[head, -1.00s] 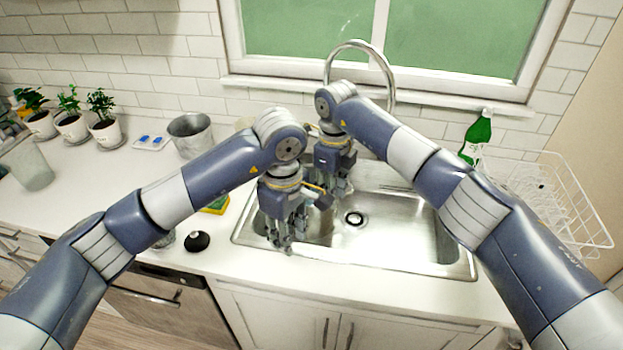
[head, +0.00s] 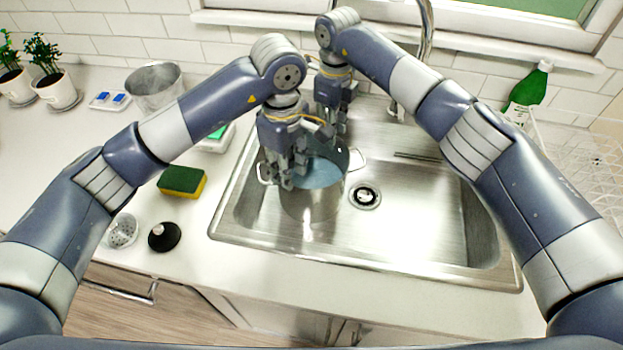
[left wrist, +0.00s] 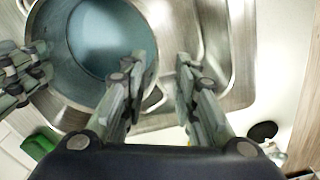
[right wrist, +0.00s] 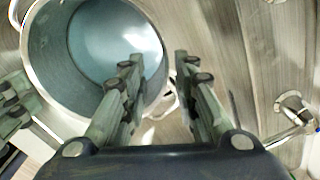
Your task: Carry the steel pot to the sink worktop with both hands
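The steel pot (head: 310,206), with a bluish inside, shows at the left part of the sink (head: 430,232). I cannot tell whether it rests on the sink floor. Its loop handles show at its left and right. My left gripper (head: 285,172) is over its near left side; in the left wrist view its fingers (left wrist: 155,92) are apart, with the pot (left wrist: 50,105) and a handle beside and between them. My right gripper (head: 335,120) is over the far side; in the right wrist view its fingers (right wrist: 160,85) are apart, with the pot's rim (right wrist: 42,88) to their left.
A tall faucet (head: 427,50) stands behind the sink. A sponge (head: 182,181), a black-topped item (head: 164,236) and a metal bucket (head: 155,87) are on the left counter. A green bottle (head: 527,90) and a white wire rack (head: 585,150) are at the right.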

